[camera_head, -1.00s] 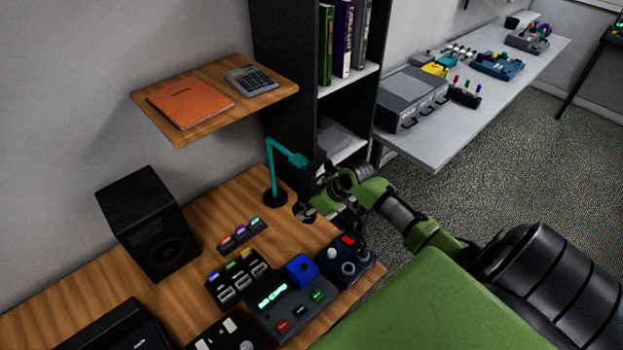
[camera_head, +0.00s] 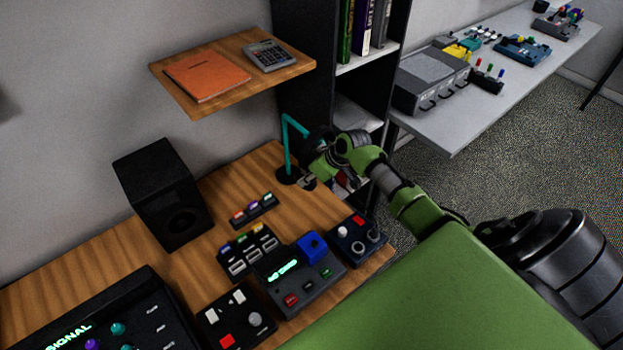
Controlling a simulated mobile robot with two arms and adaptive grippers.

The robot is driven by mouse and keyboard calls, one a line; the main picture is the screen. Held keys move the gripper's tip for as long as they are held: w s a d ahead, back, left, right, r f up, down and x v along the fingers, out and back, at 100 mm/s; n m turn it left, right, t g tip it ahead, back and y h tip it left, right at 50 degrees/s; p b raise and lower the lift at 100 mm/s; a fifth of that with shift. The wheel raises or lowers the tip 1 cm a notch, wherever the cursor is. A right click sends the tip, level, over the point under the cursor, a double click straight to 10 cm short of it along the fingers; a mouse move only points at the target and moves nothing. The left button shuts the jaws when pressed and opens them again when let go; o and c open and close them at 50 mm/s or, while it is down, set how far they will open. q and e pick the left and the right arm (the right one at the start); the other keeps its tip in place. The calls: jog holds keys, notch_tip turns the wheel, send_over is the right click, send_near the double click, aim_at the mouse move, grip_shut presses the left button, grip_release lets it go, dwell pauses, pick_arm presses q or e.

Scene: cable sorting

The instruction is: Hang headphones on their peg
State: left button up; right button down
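The teal stand (camera_head: 287,150) with a bent top arm rises from a dark round base on the far end of the wooden desk. Its top arm ends behind a dark rounded shape (camera_head: 318,138), which may be the headphones or part of my wrist; I cannot tell which. My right gripper (camera_head: 305,180) is low beside the stand, just right of its base. Its fingers are small and partly hidden by my green arm, so whether they hold something does not show. My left gripper is out of view.
A black speaker (camera_head: 163,195), a row of small colored connectors (camera_head: 254,210) and several control boxes (camera_head: 300,278) crowd the wooden desk (camera_head: 95,262). A wall shelf (camera_head: 300,66) overhangs it. A dark bookcase (camera_head: 300,40) stands behind my gripper.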

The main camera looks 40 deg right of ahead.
jog(key=shift+w+b+x, duration=0.2)
jog(key=shift+b+x, duration=0.8)
jog(key=shift+b, duration=0.05)
jog(key=shift+w+f, duration=0.15)
jog(key=shift+f, duration=0.15)
jog(key=c, duration=1.7)
grip_release()
jog(key=v, duration=1.2)
jog(key=shift+d, duration=0.1)
jog(key=shift+f, duration=0.1)
